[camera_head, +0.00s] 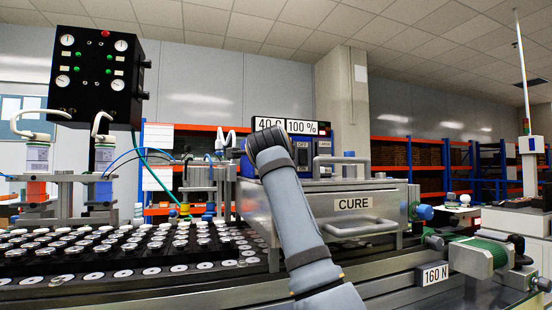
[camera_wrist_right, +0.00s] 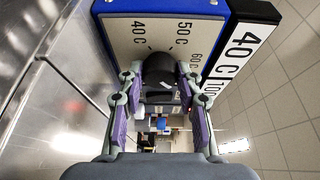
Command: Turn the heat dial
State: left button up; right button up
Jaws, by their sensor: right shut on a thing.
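The heat dial (camera_wrist_right: 158,68) is a black round knob on a cream panel face (camera_wrist_right: 120,35) with a blue edge, printed 40 C, 50 C and 60 C, in the right wrist view. My right gripper (camera_wrist_right: 160,84) is shut on the dial, one finger on each side. In the head view my right arm's wrist covers the dial and hides the gripper. The display (camera_head: 285,126) above reads 40 C and 100 %; it also shows in the right wrist view (camera_wrist_right: 238,55). My left gripper is not in view.
A steel box labelled CURE (camera_head: 353,204), with a front handle, stands just right of my arm. A tray of several small discs (camera_head: 120,245) lies at left. A black gauge box (camera_head: 97,75) stands at upper left. A 160 N label (camera_head: 434,274) is at lower right.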

jog(key=o, duration=1.2)
jog(key=shift+c, duration=0.2)
